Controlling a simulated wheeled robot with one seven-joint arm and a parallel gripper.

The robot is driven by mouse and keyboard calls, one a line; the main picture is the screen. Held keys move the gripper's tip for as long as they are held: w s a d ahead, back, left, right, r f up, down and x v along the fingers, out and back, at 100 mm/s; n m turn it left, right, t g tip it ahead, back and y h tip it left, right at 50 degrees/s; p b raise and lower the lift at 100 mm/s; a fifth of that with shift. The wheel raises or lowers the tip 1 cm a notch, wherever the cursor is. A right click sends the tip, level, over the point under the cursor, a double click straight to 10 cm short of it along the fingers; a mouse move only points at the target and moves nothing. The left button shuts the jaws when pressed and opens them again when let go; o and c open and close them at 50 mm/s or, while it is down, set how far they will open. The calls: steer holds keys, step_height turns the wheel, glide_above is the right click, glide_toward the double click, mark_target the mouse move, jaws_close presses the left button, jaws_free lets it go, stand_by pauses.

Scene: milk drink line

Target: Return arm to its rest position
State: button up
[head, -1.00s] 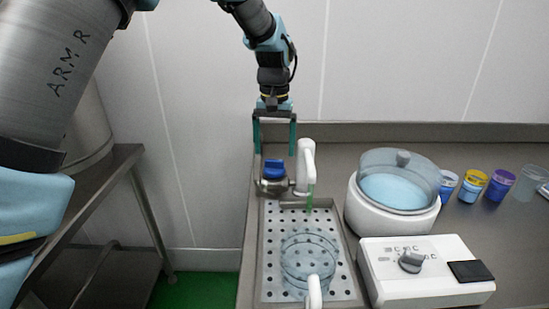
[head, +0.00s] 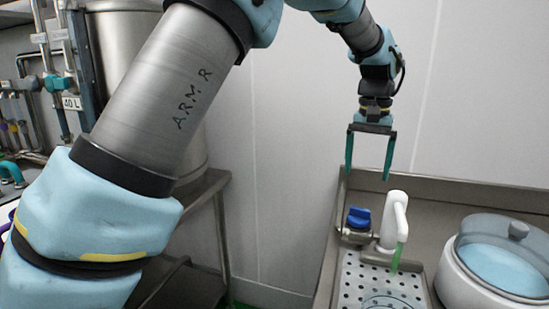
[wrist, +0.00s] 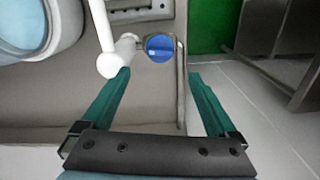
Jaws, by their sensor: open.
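My gripper (head: 367,178) is open and empty, with two green fingers pointing down. It hangs in the air above the back of the counter, over the blue knob (head: 358,217) and the white spout (head: 395,220). In the wrist view the fingers of my gripper (wrist: 160,76) stand wide apart. The blue knob (wrist: 160,47) and the white spout (wrist: 106,40) show beyond them, and nothing is between the fingers. My arm reaches across from the left in the head view.
A perforated drip tray (head: 350,283) with a clear vessel (head: 388,300) is below the spout. A white round pot (head: 470,272) with a clear lid stands right. At left are a steel table (head: 205,185), a large steel tank (head: 190,120) and pipes. A wall is behind my gripper.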

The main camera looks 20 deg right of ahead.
steer(key=shift+a, duration=0.1)
steer(key=w+a+f+n, duration=0.2)
steer(key=w+a, duration=0.4)
steer(key=a, duration=0.6)
steer(key=w+a+f+n, duration=0.2)
steer(key=w+a, duration=0.4)
steer(key=a, duration=0.7)
steer(key=s+a+f+n, duration=0.1)
steer(key=s+a+f, duration=0.1)
steer(key=a, duration=0.6)
steer(key=s+a+f+n+t, duration=0.1)
steer(key=s+a+f+n, duration=0.1)
steer(key=a, duration=0.5)
steer(key=s+a+f+n, duration=0.1)
steer(key=s+a, duration=0.3)
steer(key=a, duration=0.4)
steer(key=shift+s+a+f+n+t, duration=0.25)
steer(key=shift+a+f+n+t, duration=0.05)
steer(key=shift+f, duration=0.1)
